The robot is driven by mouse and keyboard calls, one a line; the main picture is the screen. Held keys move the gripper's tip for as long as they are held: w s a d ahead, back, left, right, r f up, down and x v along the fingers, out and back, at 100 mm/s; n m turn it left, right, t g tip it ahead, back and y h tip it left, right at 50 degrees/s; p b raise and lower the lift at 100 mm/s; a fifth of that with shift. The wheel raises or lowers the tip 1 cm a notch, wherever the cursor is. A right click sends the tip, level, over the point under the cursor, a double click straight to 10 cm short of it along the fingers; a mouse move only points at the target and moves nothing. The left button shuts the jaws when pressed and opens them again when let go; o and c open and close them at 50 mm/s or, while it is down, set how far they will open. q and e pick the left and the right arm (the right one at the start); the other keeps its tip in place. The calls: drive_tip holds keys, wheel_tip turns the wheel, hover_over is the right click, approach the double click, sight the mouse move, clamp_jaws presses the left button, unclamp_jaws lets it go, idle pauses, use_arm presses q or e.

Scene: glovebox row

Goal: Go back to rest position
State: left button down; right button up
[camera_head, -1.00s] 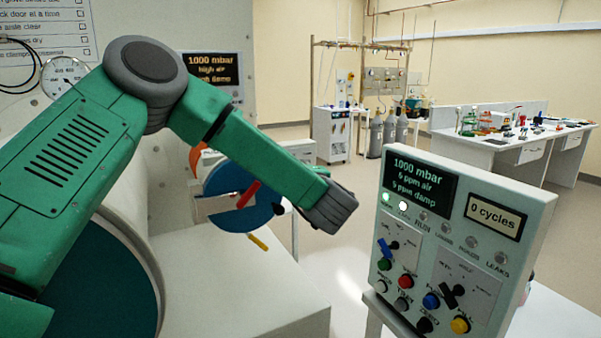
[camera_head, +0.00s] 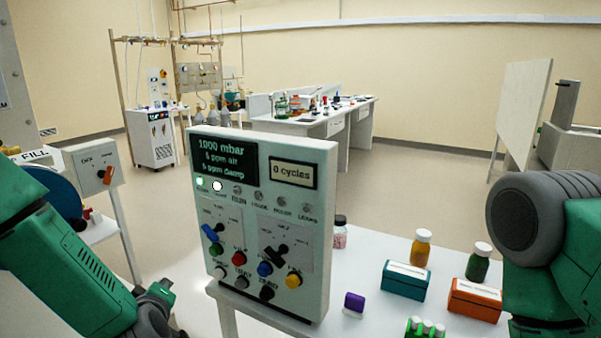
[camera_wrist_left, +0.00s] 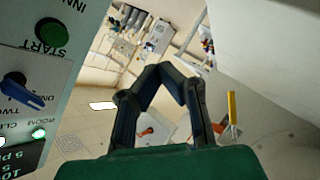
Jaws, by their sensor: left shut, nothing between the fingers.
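My left arm (camera_head: 65,270) comes in low at the left of the head view, with its wrist near the bottom edge; its fingertips cannot be made out there. In the left wrist view my left gripper (camera_wrist_left: 172,68) is shut, its dark fingers meeting at the tips with nothing between them. The white control panel (camera_head: 315,240) stands right of this arm, apart from it in the head view. It also fills the left side of the wrist view (camera_wrist_left: 75,75). My right arm (camera_head: 550,245) shows at the right edge; its gripper is out of view.
The panel's table holds a teal box (camera_head: 404,283), an orange box (camera_head: 474,301), an amber bottle (camera_head: 421,250), a green bottle (camera_head: 478,265) and a purple item (camera_head: 354,303). A small switch box (camera_head: 93,167) stands at left. Open floor (camera_head: 400,185) lies behind the panel.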

use_arm(q)
drive_tip(key=s+d+f+m+g+h+b, duration=0.35)
drive_tip(key=s+f+m+g, duration=0.35)
drive_tip(key=s+f, duration=1.15)
drive_tip(key=s+f+m+g+b, duration=0.1)
drive_tip(key=s+f+m+g, duration=0.1)
drive_tip(key=s, duration=0.7)
drive_tip(key=s+a+f+m+g+b, duration=0.1)
drive_tip(key=s+f+m+g, duration=0.2)
drive_tip(key=s, duration=0.7)
wheel_tip(320, 180, down, 2)
drive_tip(key=shift+a+f+m+h, duration=0.15)
drive_tip(key=shift+a+m+h, duration=0.25)
drive_tip(key=shift+m, duration=0.4)
drive_tip(key=shift+w+d, duration=0.1)
drive_tip(key=shift+d, duration=0.05)
